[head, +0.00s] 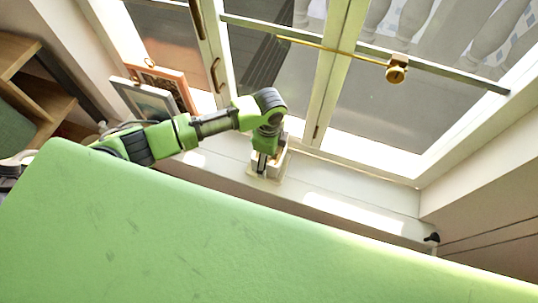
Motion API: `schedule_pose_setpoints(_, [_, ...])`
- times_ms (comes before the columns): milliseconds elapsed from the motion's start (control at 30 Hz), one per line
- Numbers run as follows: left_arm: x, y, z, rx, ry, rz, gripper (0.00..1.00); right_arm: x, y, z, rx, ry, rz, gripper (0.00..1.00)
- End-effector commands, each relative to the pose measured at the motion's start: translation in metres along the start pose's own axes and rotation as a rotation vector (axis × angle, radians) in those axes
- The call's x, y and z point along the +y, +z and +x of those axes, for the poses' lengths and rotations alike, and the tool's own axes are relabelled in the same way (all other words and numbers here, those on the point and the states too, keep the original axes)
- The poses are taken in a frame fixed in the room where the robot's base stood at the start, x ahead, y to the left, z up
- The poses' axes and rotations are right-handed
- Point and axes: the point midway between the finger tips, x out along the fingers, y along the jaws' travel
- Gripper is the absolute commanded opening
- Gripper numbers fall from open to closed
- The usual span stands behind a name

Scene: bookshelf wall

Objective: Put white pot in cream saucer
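My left gripper (262,168) points down over the white window sill, with its arm reaching in from the left. A small white pot (281,160) is right at the gripper, partly hidden behind it. A pale, cream-looking piece (268,180) shows just below them on the sill and may be the saucer. I cannot tell whether the pot rests in it or stands beside it. The fingers are small and partly covered, so I cannot tell whether they are closed on the pot. My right gripper is not in view.
The sill (345,203) is clear to the right, up to a small black object (432,238). Two leaning picture frames (148,104) and a wooden shelf (40,90) are at the left.

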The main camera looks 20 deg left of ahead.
Motion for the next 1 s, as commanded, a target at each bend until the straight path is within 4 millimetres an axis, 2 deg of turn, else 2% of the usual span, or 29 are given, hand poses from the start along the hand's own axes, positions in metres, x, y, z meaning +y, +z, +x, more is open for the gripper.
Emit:
schedule_pose_setpoints(200, [0.0, 0.0, -0.001, 0.0, 0.0, 0.0, 0.79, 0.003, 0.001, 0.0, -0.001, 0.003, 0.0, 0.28])
schedule_pose_setpoints(333, [-0.001, 0.0, -0.012, 0.0, -0.001, 0.001, 0.79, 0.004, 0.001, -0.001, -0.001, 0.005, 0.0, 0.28])
schedule_pose_setpoints(700, [-0.001, -0.001, -0.088, 0.002, -0.003, 0.001, 0.79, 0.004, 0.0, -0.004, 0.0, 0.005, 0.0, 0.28])
schedule_pose_setpoints(833, [-0.001, 0.0, -0.108, 0.001, -0.002, -0.001, 0.79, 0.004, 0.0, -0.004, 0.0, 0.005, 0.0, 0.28])
schedule_pose_setpoints(1000, [-0.001, 0.0, -0.121, 0.0, -0.001, -0.001, 0.79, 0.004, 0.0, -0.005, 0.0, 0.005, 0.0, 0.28])
